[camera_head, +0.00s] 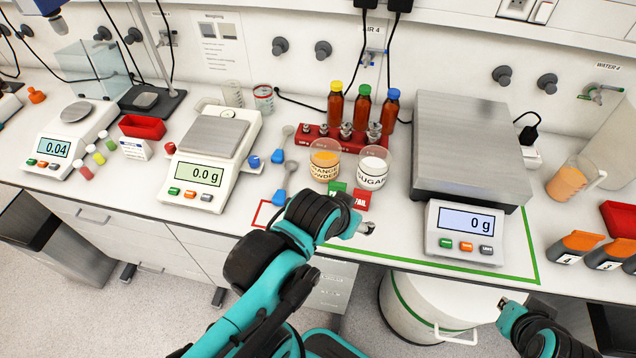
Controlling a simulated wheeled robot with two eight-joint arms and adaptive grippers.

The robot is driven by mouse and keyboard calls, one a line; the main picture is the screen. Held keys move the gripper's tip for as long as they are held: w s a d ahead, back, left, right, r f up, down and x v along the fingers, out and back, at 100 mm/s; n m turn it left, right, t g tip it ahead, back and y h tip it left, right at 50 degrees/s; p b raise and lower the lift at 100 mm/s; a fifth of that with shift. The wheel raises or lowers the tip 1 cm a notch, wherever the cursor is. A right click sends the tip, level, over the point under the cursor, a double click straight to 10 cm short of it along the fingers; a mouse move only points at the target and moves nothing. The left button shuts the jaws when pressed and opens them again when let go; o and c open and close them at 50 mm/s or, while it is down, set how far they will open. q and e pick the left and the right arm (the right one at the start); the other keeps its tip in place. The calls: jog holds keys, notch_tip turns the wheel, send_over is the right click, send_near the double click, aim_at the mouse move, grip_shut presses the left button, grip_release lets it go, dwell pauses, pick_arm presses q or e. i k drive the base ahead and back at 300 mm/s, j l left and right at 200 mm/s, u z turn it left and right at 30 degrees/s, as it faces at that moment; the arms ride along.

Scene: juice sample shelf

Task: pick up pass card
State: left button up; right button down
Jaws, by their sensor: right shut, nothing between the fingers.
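A small green card (337,187), which looks like the pass card, lies on the bench in front of the orange powder cup (325,160). A red card (361,199) with white lettering lies beside it to the right. My left arm's black wrist rises just in front of the cards and covers the bench there. The left gripper (366,228) shows only as a small grey tip below the red card, so its opening is unclear. My right gripper (504,304) is shut and empty at the lower right, in front of the bench edge and away from the cards.
A sugar cup (373,167) stands behind the red card. A red rack (330,142) with metal weights and brown bottles is behind the cups. A large scale (466,150) stands right, a smaller scale (200,172) left. Blue spoons (280,196) lie left of the cards.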

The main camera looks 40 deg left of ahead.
aim_at(333, 186)
jog(key=u, duration=1.05)
jog(key=i+j+z, duration=0.3)
jog(key=k+j, duration=0.05)
